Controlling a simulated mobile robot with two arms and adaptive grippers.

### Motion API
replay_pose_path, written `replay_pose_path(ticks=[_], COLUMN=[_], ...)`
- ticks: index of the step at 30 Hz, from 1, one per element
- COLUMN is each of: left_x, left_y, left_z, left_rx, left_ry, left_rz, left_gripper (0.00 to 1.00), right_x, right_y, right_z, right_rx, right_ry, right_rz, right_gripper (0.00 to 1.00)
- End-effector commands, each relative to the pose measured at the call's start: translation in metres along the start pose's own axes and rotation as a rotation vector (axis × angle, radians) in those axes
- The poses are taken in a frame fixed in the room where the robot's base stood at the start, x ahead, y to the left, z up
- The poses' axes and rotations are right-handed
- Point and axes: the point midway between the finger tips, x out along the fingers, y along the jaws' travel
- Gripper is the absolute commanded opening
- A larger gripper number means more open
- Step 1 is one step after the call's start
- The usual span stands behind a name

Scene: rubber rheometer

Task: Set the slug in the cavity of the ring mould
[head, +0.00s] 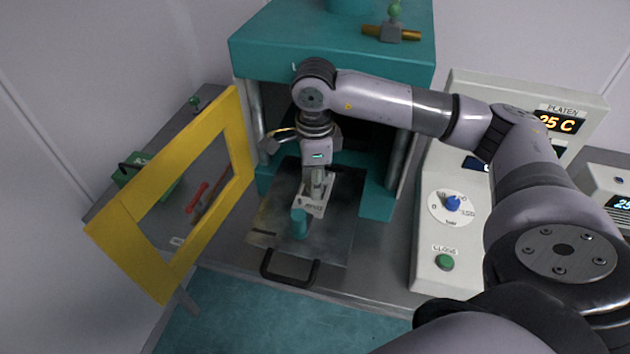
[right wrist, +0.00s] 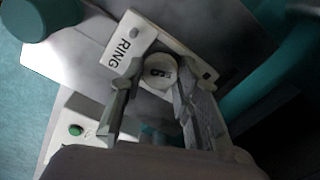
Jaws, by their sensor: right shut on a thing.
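The ring mould (right wrist: 160,44), a pale plate marked RING with small round pins, lies in the right wrist view beyond my fingertips. In the head view the mould (head: 312,206) is partly covered by my right gripper (head: 318,186). In the right wrist view my right gripper (right wrist: 156,88) is shut on the slug (right wrist: 158,72), a small round pale piece with a dark mark on its end. The slug is over or at the mould; I cannot tell whether it touches the cavity, which is hidden. My left gripper is not in view.
The mould is on a dark metal plate (head: 271,240) with a black handle (head: 290,276), before the teal press (head: 330,50). A teal cylinder (head: 300,224) stands beside the mould. A yellow framed guard (head: 120,240) stands open at left; a control panel (head: 435,235) is at right.

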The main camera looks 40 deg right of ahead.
Motion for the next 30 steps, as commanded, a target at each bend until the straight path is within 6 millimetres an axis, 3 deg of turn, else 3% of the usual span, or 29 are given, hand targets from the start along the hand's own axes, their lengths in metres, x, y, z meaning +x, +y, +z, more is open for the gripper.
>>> replay_pose_path(ticks=[1, 14, 15, 21, 30], left_x=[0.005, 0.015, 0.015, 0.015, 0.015], left_y=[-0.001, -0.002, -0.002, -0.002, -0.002], left_z=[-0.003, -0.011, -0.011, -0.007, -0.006], left_rx=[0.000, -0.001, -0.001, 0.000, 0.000], left_ry=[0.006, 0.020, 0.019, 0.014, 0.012], left_rz=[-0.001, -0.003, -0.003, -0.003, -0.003], left_gripper=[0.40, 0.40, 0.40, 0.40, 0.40], right_x=[0.011, 0.021, 0.021, 0.021, 0.019], right_y=[0.003, 0.003, 0.003, 0.003, 0.004], right_z=[-0.001, 0.000, 0.000, 0.000, -0.001], right_rx=[-0.002, -0.001, -0.001, -0.001, -0.002], right_ry=[0.007, 0.007, 0.007, 0.007, 0.007], right_rz=[0.012, 0.013, 0.013, 0.014, 0.014], right_gripper=[0.14, 0.15, 0.33, 0.46, 0.50])
